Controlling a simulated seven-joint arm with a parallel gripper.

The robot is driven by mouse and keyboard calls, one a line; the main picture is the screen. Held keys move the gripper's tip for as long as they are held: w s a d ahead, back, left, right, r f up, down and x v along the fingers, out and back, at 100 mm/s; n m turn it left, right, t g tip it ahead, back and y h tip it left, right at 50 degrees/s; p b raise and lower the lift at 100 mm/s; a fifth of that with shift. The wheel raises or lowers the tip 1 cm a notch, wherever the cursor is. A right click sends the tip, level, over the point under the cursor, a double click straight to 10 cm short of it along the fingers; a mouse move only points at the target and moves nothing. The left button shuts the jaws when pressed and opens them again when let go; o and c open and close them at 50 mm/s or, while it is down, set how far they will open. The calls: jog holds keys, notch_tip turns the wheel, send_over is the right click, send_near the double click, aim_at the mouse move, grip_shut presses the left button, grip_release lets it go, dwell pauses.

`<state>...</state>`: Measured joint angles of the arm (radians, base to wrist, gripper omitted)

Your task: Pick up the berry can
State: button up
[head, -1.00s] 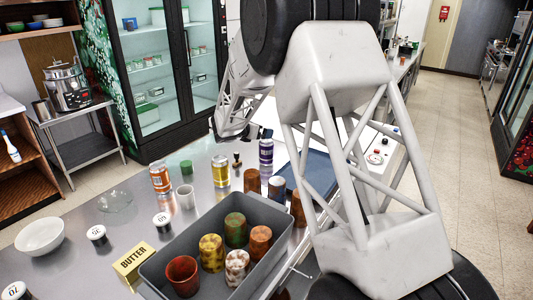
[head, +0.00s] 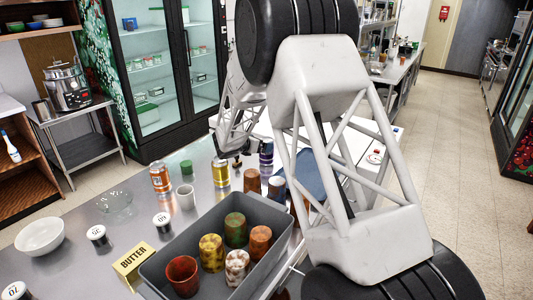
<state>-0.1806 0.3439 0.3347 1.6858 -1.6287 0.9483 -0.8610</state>
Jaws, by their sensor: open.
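A purple can with a pale band (head: 266,160) stands upright on the steel counter, behind the brown cups; it is likely the berry can, but its label is too small to read. My gripper (head: 231,150) is at the far side of the counter, just left of the purple can and apart from it. Its dark fingers are small and partly hidden by my arm; the gripper is open, with nothing seen in it. An orange can (head: 160,177) and a yellow can (head: 221,173) stand further left.
A grey bin (head: 170,270) with several patterned cups stands in front. A white mug (head: 185,197), glass dish (head: 115,205), white bowl (head: 40,236) and BUTTER box (head: 132,264) are on the left. A blue tray (head: 312,180) lies right of the purple can, partly behind my arm.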

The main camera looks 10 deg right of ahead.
jog(key=shift+f, duration=0.1)
jog(key=shift+f+x, duration=0.2)
jog(key=shift+x, duration=1.15)
jog(key=shift+f+x, duration=0.2)
jog(key=shift+x, duration=1.1)
jog(key=shift+s+a, duration=0.1)
jog(key=c, duration=1.2)
jog(key=shift+r, duration=0.1)
jog(key=shift+r, duration=4.95)
